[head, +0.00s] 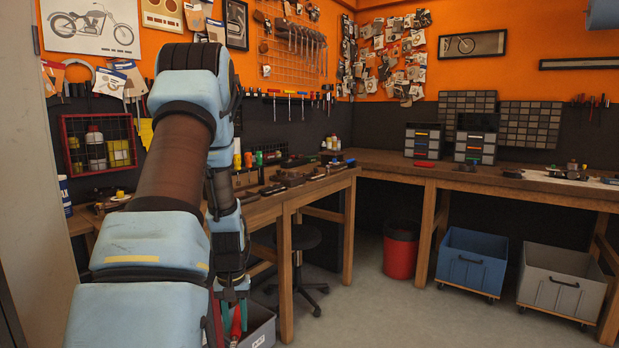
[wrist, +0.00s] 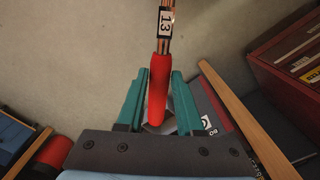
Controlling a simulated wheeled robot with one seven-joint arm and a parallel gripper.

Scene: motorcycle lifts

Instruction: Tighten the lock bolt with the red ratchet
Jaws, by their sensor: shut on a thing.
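The red ratchet (wrist: 158,85) stands out along the middle of the wrist view. Its thick red handle is between the two teal fingers of my gripper (wrist: 161,76), which is shut on it. A thinner coppery shaft with a tag reading 13 (wrist: 166,22) runs up to the top edge of that view, where its far end is cut off. In the head view, my gripper (head: 236,306) hangs low beside the workbench, with part of the red handle (head: 236,323) showing below it. I do not see the lock bolt in either view.
A wooden workbench (head: 300,201) with tools runs along the left wall. A black stool (head: 298,238) and a grey bin (head: 262,329) are near my gripper. A red bucket (head: 401,255), a blue bin (head: 471,260) and a pale bin (head: 560,282) stand at right. The middle floor is clear.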

